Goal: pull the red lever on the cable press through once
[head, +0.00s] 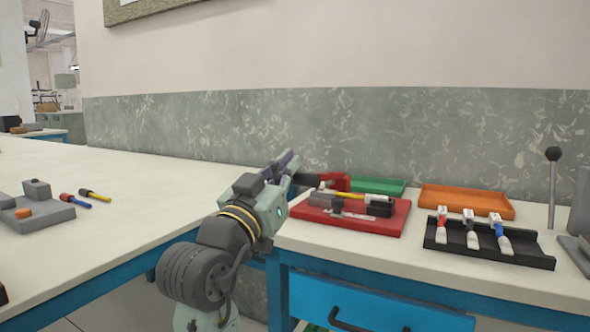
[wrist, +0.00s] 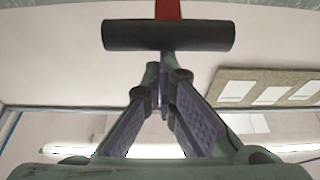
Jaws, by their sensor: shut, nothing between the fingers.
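The cable press (head: 385,222) is a red base with grey and black blocks and a yellow strip on it, on the right-hand worktop. Its red lever (head: 336,182) shows just right of my gripper (head: 288,162), with a dark grip (head: 306,180) on its end. In the wrist view the dark cylindrical grip (wrist: 168,35) lies crosswise just beyond my gripper (wrist: 160,75), with the red lever (wrist: 167,9) running on from it. My fingers are shut and hold nothing. Whether they touch the grip is not clear.
Behind the press lie a green tray (head: 378,186) and an orange tray (head: 466,203). To its right is a black tray (head: 488,255) with several small tools. A black-knobbed upright rod (head: 552,185) stands farther right. The left worktop (head: 120,190) is mostly clear.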

